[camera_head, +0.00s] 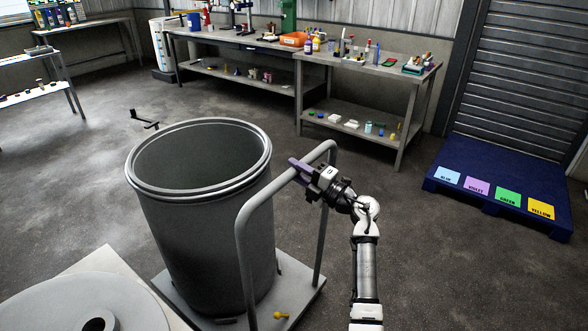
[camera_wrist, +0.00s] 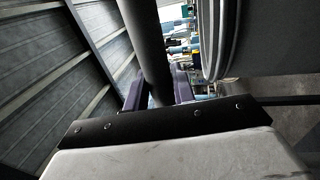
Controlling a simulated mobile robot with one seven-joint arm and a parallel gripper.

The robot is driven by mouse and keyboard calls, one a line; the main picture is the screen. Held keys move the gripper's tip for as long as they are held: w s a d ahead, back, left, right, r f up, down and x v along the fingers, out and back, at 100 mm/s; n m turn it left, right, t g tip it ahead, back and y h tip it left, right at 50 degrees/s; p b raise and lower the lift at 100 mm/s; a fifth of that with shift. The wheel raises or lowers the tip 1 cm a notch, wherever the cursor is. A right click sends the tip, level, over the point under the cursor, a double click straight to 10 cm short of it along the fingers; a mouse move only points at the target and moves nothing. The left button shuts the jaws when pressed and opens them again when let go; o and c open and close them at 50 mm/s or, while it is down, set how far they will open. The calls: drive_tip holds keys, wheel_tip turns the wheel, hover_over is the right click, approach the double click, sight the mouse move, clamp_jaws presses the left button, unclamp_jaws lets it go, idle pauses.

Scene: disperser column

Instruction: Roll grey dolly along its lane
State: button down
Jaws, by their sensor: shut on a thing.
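The grey dolly (camera_head: 300,290) stands on the floor in the head view, with a flat deck and an upright tubular push handle (camera_head: 243,262). A large open grey drum (camera_head: 205,240) stands upright on its deck and looks empty as far as I can see inside. My gripper (camera_head: 303,170) is at the top bar of the handle, near its right end, and is shut on it. In the wrist view the handle tube (camera_wrist: 146,50) passes between my two purple fingers (camera_wrist: 158,92). The drum's rim (camera_wrist: 208,45) shows beside it. The dolly's wheels are hidden.
A yellow knob-like thing (camera_head: 281,315) is at the dolly's near edge. A round grey disc on a pale platform (camera_head: 85,290) is close at the lower left. A blue pallet (camera_head: 480,200) with colour labels is at the right. Workbenches (camera_head: 370,75) line the back. Floor left of the drum is mostly clear.

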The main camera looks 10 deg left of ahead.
drive_tip(key=r+v, duration=0.2)
drive_tip(key=v, duration=1)
drive_tip(key=shift+d+r, duration=0.45)
drive_tip(key=shift+d, duration=0.05)
drive_tip(key=c, duration=1.5)
unclamp_jaws()
drive_tip(key=shift+a, duration=0.1)
drive_tip(key=o, duration=0.3)
drive_tip(key=shift+a+f, duration=0.1)
drive_tip(key=shift+a, duration=0.1)
